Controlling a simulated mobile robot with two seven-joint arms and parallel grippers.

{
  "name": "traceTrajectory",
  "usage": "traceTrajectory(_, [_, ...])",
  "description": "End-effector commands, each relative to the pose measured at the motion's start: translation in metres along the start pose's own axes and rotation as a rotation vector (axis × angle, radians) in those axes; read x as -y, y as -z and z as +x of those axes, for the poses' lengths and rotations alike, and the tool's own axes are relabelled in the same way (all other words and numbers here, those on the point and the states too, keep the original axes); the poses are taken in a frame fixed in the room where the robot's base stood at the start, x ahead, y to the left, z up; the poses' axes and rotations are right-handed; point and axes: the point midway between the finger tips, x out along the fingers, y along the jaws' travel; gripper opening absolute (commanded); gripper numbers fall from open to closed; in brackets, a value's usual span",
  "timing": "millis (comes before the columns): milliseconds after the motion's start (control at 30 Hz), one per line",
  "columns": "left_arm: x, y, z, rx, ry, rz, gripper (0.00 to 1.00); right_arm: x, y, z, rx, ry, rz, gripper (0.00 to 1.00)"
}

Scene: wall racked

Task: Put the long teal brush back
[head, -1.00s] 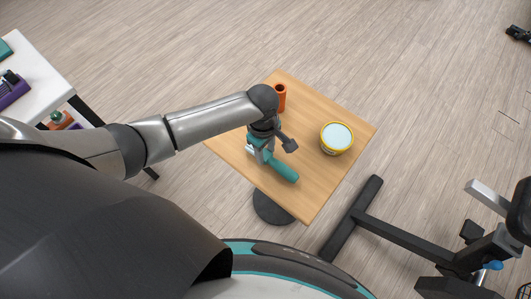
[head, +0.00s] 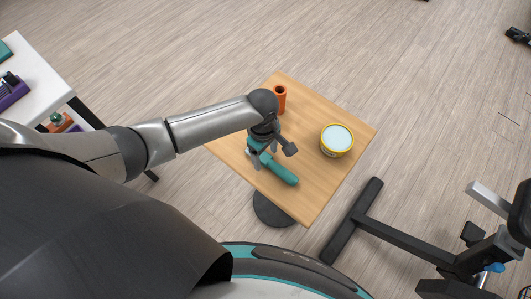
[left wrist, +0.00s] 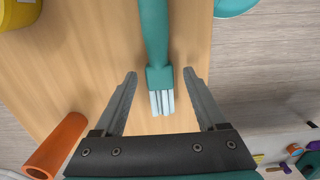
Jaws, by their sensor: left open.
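The long teal brush (head: 284,174) lies on the small wooden table (head: 312,205), its handle toward the table's near edge. My left gripper (head: 258,160) is over the brush's head end. In the left wrist view my left gripper (left wrist: 160,78) is open, with one finger on each side of the brush (left wrist: 156,35). The pale bristles (left wrist: 161,102) lie between the fingers, with a gap on both sides. Whether the fingers are at the brush's height is hard to tell. My right gripper is not in view.
An orange tube-like holder (head: 280,97) stands behind my gripper on the table. A yellow tub with a pale blue top (head: 337,140) stands to the right. A white table (head: 35,85) with tools is at the left. A dark metal stand (head: 390,232) is on the floor at right.

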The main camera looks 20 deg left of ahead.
Motion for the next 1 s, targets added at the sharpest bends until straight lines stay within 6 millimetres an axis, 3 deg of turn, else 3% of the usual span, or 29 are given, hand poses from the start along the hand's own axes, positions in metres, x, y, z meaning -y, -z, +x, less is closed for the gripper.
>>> traceTrajectory(500, [-0.001,0.000,-0.099,0.001,-0.004,0.000,0.74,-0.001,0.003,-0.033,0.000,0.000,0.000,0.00])
traceTrajectory(700, [0.000,0.000,-0.117,0.001,-0.001,-0.001,0.74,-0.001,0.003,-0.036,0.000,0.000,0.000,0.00])
traceTrajectory(1000, [0.000,0.000,-0.119,0.001,-0.001,-0.001,0.74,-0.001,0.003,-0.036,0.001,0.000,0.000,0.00])
